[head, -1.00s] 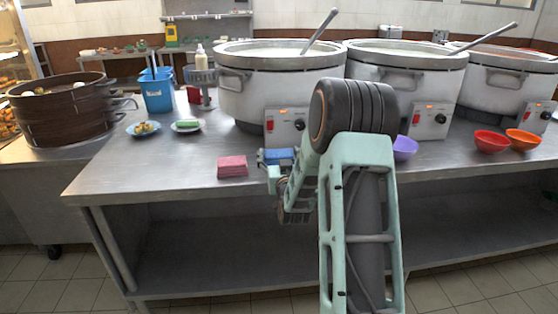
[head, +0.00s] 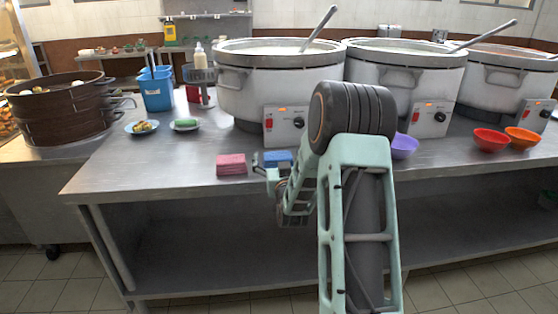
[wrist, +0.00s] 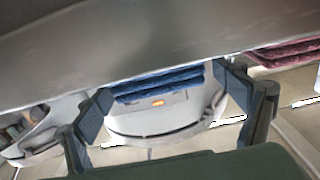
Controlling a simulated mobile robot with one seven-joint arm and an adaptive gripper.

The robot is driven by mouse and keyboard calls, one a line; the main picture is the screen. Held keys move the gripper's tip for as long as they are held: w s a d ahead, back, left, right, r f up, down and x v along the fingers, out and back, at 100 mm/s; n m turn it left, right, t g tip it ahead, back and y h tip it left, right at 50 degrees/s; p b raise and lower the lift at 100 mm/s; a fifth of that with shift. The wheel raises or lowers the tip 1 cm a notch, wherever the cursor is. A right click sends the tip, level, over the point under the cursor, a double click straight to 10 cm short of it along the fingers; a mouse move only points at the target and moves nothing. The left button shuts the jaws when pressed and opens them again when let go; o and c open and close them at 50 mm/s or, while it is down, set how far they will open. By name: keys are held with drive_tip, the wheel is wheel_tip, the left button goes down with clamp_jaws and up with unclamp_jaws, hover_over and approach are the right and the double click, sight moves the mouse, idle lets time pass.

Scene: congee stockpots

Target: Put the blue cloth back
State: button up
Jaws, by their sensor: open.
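The blue cloth (head: 278,157) is a folded, layered stack on the steel table near its front edge, beside a folded pink cloth (head: 231,165). My gripper (head: 270,167) is at the front edge by the blue cloth, partly hidden by my own arm. In the wrist view, my gripper (wrist: 166,100) is open and empty, its two dark fingers spread wide. The blue cloth (wrist: 158,85) spans the gap between the fingertips. I cannot tell whether the fingers touch it. The pink cloth (wrist: 285,53) lies outside the right finger.
Big stockpots (head: 278,85) with ladles stand behind the cloths. Purple (head: 403,146), red (head: 490,140) and orange bowls (head: 522,137) are to the right. Two small plates (head: 142,127), a blue bucket (head: 157,93) and a dark steamer (head: 62,112) are left. The table's left front is clear.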

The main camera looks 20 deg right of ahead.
drive_tip(key=shift+r, duration=0.25)
drive_tip(key=v, duration=1.2)
drive_tip(key=shift+p, duration=0.45)
